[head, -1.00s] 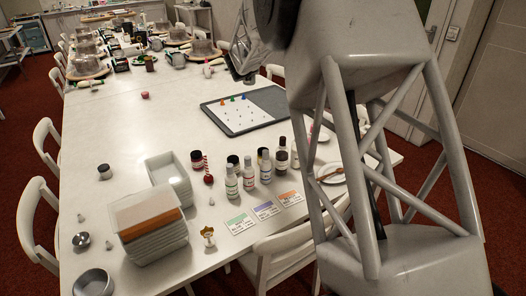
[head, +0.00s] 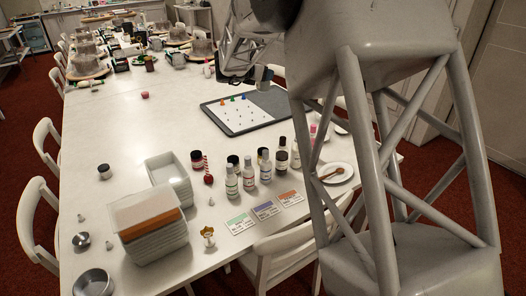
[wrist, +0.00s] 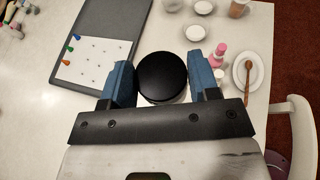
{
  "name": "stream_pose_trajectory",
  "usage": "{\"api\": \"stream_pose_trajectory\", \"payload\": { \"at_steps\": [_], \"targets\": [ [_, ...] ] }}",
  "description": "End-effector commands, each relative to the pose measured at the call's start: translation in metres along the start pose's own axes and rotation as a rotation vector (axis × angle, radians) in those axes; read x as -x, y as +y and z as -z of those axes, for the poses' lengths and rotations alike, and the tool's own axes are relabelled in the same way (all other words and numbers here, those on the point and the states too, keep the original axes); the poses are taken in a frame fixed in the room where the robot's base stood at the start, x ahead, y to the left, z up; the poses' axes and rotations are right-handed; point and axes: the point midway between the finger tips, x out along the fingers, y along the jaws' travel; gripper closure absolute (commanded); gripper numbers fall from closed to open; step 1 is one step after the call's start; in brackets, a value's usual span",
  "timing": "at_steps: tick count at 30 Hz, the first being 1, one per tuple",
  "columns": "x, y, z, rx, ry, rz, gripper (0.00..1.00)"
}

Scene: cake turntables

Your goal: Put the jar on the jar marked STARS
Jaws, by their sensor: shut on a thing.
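My gripper (wrist: 162,78) is shut on a jar (wrist: 163,72) with a round black lid, in the wrist view. The blue-padded fingers are on either side of it. The lid hides most of the jar's body. In the head view my gripper (head: 250,75) is over the far part of the table, beyond the grey board, and I cannot make out the jar there.
A grey board with a white sheet (head: 243,111) lies mid-table. Several bottles (head: 249,172) stand close together near the coloured cards (head: 265,209). White trays (head: 167,179) and stacked tubs (head: 152,243) stand front left. A plate with a spoon (head: 334,173) is at the right edge.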

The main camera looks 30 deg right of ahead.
Motion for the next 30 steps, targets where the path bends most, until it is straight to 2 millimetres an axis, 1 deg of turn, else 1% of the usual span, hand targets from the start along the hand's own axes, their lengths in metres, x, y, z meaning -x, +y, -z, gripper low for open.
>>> {"api": "stream_pose_trajectory", "payload": {
  "at_steps": [1,5,11,12,14,15,18,21,25,30],
  "targets": [
    [-0.003,-0.001,0.008,0.001,0.001,0.004,0.73],
    [-0.011,0.0,0.027,0.002,0.001,0.002,0.73],
    [-0.026,0.0,0.063,0.004,0.001,0.0,0.73],
    [-0.03,0.0,0.072,0.002,0.002,0.001,0.73],
    [-0.035,0.0,0.084,0.003,0.001,0.0,0.73],
    [-0.04,0.0,0.096,0.004,0.002,0.0,0.73],
    [-0.05,0.0,0.121,0.004,0.002,0.0,0.73],
    [-0.059,0.0,0.142,0.002,0.001,-0.001,0.73],
    [-0.066,0.001,0.159,0.002,0.0,-0.001,0.73],
    [-0.069,0.001,0.166,-0.001,-0.001,-0.001,0.73]
  ]
}}
